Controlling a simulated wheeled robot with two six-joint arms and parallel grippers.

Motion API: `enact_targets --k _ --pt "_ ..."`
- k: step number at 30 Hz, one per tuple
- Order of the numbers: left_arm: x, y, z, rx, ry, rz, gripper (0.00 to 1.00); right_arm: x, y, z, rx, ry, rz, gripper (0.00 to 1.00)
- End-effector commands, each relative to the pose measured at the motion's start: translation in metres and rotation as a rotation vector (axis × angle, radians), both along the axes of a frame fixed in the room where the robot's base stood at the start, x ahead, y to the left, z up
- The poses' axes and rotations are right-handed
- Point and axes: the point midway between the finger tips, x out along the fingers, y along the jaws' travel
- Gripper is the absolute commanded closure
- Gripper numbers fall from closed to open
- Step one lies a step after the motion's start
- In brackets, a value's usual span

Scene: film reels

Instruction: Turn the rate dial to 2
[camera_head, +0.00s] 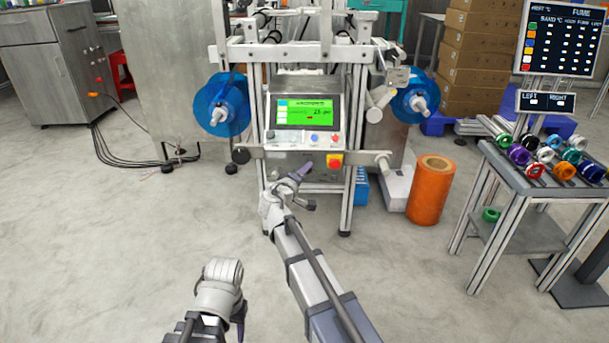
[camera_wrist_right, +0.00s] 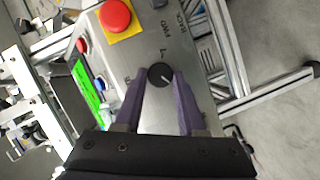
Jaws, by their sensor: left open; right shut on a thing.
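The rate dial (camera_wrist_right: 160,75) is a small round black knob with a pale pointer line. It sits on the grey lower panel (camera_wrist_right: 190,62) of the machine. My right gripper (camera_wrist_right: 161,84) is shut on it, with a purple finger on either side. In the head view my right gripper (camera_head: 303,178) is at the machine's lower panel and hides the dial. Markings around the dial are too small to read surely. My left gripper (camera_head: 238,320) is low in the head view, open and away from the machine, its jaws mostly hidden.
A red stop button on a yellow plate (camera_head: 334,161) is close to the dial. The green screen (camera_head: 305,111) is above, with coloured buttons below it. Blue reels (camera_head: 221,104) flank the machine. An orange roll (camera_head: 430,190) and a spool table (camera_head: 515,170) stand right.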

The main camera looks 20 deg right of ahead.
Motion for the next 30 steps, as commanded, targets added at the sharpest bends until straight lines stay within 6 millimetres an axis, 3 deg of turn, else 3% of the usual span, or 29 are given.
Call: enact_targets --k 17,18,25,30 --pt "0.0 0.0 -0.0023 0.0 0.0 0.0 0.5 -0.0015 -0.0006 -0.0009 -0.025 0.01 -0.003 1.0" --pt "0.0 0.0 -0.0023 0.0 0.0 0.0 0.5 -0.0015 -0.0006 -0.0008 -0.025 0.01 -0.003 0.59" --pt "0.0 0.0 -0.0022 0.0 0.0 0.0 0.5 -0.0008 -0.0003 -0.0005 -0.026 0.009 -0.002 0.33" --pt "0.0 0.0 -0.0021 0.0 0.0 0.0 0.5 -0.0004 -0.0002 -0.0003 -0.026 0.008 -0.001 0.31"
